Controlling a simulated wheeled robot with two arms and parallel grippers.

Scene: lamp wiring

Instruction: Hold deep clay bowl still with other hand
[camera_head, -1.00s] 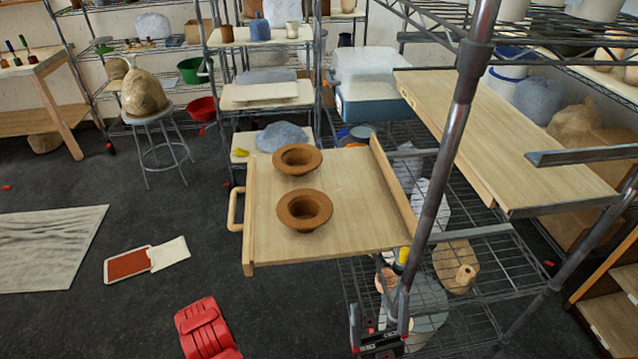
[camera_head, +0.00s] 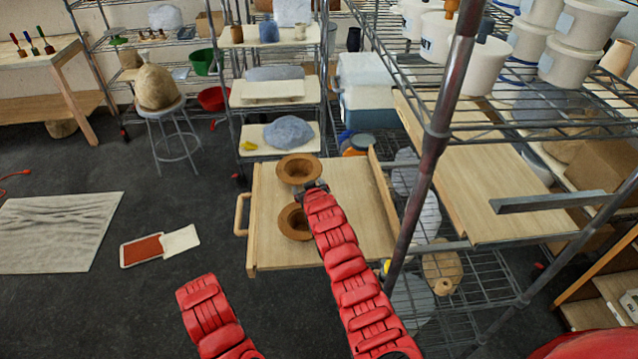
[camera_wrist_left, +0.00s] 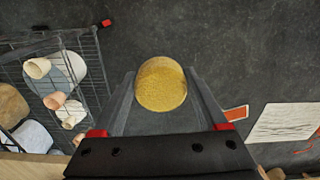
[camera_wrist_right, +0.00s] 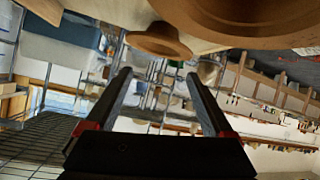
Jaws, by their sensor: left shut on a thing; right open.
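Two brown clay bowls with wide flared rims sit on a wooden board: the back bowl (camera_head: 298,168) and the front bowl (camera_head: 293,222). I cannot tell which is the deep one. My right gripper (camera_head: 314,187) is at the right of the gap between them, its arm partly covering the front bowl. In the right wrist view, the right gripper (camera_wrist_right: 158,76) is open and empty, with a large near bowl (camera_wrist_right: 255,12) and a smaller bowl (camera_wrist_right: 158,40) at the top. My left gripper (camera_wrist_left: 161,88) is shut on a round yellow sponge (camera_wrist_left: 161,80) above the floor.
The wooden board (camera_head: 350,215) has raised side strips and a handle (camera_head: 241,214) on its left. A metal rack post (camera_head: 432,150) rises close to its right. A wooden shelf board (camera_head: 510,195) lies beyond the post. Floor at the left is mostly open.

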